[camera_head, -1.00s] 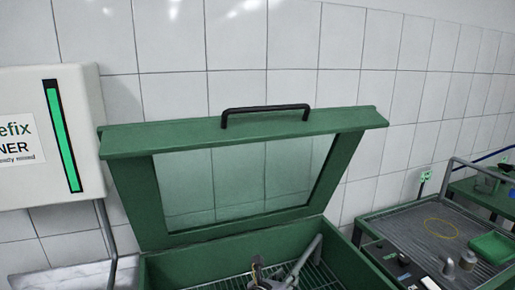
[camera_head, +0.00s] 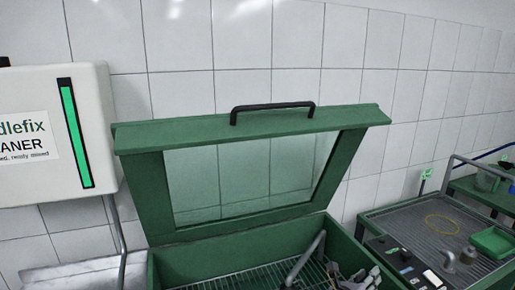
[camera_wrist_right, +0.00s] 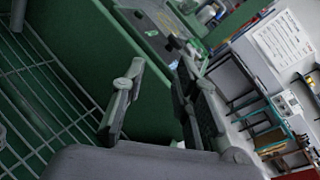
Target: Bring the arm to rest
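My right gripper (camera_head: 356,281) shows at the bottom edge of the head view, over the front right part of the open green washer cabinet (camera_head: 345,240). My left gripper is not in view.
The cabinet's windowed lid (camera_head: 245,128) stands raised, with a black handle (camera_head: 272,112). A grey pipe (camera_head: 305,260) rises inside. A ridged tray bench (camera_head: 425,235) stands to the right, and a white cleaner box (camera_head: 50,135) hangs at left.

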